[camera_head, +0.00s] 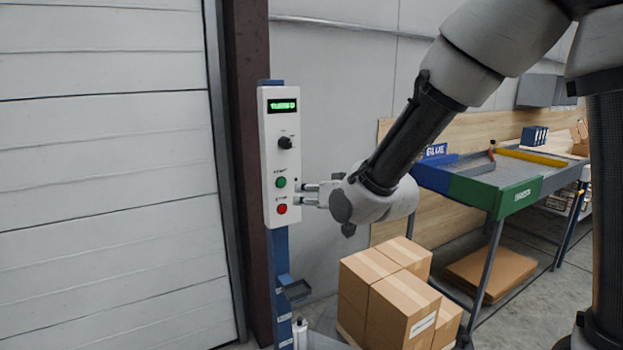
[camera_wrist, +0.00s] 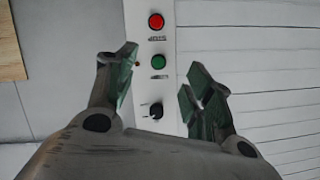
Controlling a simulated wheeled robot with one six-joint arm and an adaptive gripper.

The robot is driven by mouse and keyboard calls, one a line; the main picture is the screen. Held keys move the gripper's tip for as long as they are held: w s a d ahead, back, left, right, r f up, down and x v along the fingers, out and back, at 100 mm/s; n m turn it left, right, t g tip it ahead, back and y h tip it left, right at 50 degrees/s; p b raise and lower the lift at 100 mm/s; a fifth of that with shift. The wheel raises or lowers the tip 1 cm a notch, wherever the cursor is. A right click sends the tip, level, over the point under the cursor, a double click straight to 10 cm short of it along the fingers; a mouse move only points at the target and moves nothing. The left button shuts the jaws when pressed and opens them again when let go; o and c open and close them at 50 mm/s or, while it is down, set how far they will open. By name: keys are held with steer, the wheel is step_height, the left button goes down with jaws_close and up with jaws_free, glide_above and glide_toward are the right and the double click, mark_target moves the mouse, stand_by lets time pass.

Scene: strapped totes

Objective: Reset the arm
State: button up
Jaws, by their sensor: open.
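My arm reaches from the upper right toward a white control box in the head view. My gripper (camera_head: 312,194) is beside the right edge of the control box (camera_head: 280,215), near the height of its green and red buttons. In the wrist view my gripper (camera_wrist: 163,85) is open and empty, its two fingers apart on either side of the control box (camera_wrist: 140,20). The green button (camera_wrist: 158,62) and the black knob (camera_wrist: 155,111) show between the fingers, and the red button (camera_wrist: 155,21) is above them. Whether a finger touches the box cannot be told.
The box stands on a blue post (camera_head: 281,285) beside a white roller door (camera_head: 110,180). Cardboard boxes (camera_head: 385,285) are stacked below my arm. A workbench with a green front (camera_head: 518,195) is to the right. A wall is behind the box.

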steer(key=s+d+f+n+g+h, duration=0.1)
steer(key=s+d+f+g+h, duration=0.25)
steer(key=s+d, duration=0.4)
steer(key=s+d+f+n+g+h, duration=0.1)
steer(key=s+d+f+g+h, duration=0.2)
steer(key=s+d, duration=0.4)
steer(key=s+d+r+m, duration=0.1)
steer(key=s+d+r, duration=0.2)
steer(key=d, duration=0.4)
steer(key=s+d+r+m+h, duration=0.1)
steer(key=s+d+r+m, duration=0.1)
steer(key=s+d, duration=0.4)
steer(key=s+d+r+m, duration=0.2)
steer(key=s+d+r, duration=0.2)
steer(key=d, duration=0.4)
steer(key=shift+s+d+r+g+h, duration=0.15)
steer(key=shift+s+r+g+h, duration=0.15)
steer(key=shift+s+g+h, duration=0.1)
